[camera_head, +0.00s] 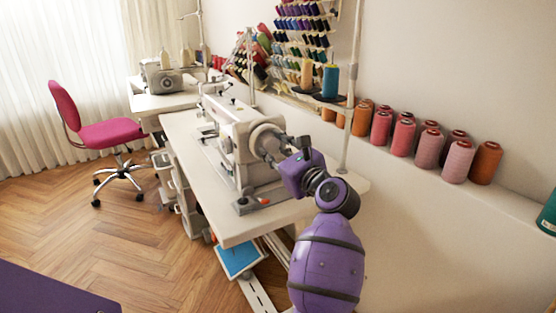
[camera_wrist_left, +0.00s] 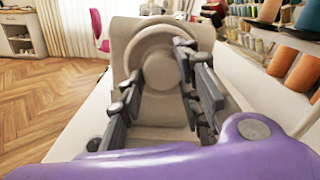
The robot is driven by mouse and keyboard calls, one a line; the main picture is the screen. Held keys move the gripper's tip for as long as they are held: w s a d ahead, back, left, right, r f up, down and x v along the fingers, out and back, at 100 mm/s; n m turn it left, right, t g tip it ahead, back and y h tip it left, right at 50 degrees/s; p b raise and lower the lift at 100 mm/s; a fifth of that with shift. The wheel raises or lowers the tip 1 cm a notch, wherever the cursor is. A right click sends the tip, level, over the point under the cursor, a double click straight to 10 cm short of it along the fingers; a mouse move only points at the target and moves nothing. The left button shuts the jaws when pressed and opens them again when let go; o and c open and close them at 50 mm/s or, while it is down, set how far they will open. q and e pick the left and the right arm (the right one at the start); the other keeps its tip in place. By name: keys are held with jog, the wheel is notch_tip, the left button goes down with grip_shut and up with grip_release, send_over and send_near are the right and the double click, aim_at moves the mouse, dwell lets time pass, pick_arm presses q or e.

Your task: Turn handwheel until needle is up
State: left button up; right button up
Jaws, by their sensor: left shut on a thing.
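The white sewing machine (camera_head: 232,135) stands on a white table, with its round handwheel (camera_head: 262,132) at the end facing me. My purple left gripper (camera_head: 275,147) is at the handwheel, its dark fingers shut on it. In the left wrist view the pale handwheel (camera_wrist_left: 160,70) lies straight ahead, with the fingers of the left gripper (camera_wrist_left: 158,80) on either side of it. The needle is at the far end of the machine and too small to make out, so its height cannot be told. My right gripper is not in view.
The white table (camera_head: 185,130) carries the machine. A thread stand (camera_head: 350,90) rises behind it. Several thread cones (camera_head: 428,148) line the wall ledge on the right. A second machine (camera_head: 160,78) and a pink chair (camera_head: 110,133) are at the back left. The wooden floor (camera_head: 110,235) is open.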

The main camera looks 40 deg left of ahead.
pick_arm(q)
jog(key=shift+s+a+f+n+b, duration=0.15)
jog(key=shift+f+n+b, duration=0.3)
jog(key=shift+n, duration=0.15)
jog(key=n+b, duration=0.3)
jog(key=shift+f, duration=0.2)
jog(key=n+b, duration=0.9)
jog(key=b, duration=0.1)
jog(key=shift+w+f+n, duration=0.25)
jog(key=shift+n, duration=0.05)
jog(key=shift+n+b, duration=0.75)
jog(key=shift+n, duration=0.05)
jog(key=shift+w+d+r+n+b, duration=0.1)
jog(key=shift+r+n+b, duration=0.05)
jog(key=shift+n+b, duration=0.6)
jog(key=shift+d+r+n+b, duration=0.1)
jog(key=shift+r+n+b, duration=0.05)
jog(key=shift+n+b, duration=0.55)
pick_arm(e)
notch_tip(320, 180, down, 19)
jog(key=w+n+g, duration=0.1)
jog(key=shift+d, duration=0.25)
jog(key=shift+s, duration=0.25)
pick_arm(q)
jog(key=o, duration=1)
jog(key=shift+r, duration=0.15)
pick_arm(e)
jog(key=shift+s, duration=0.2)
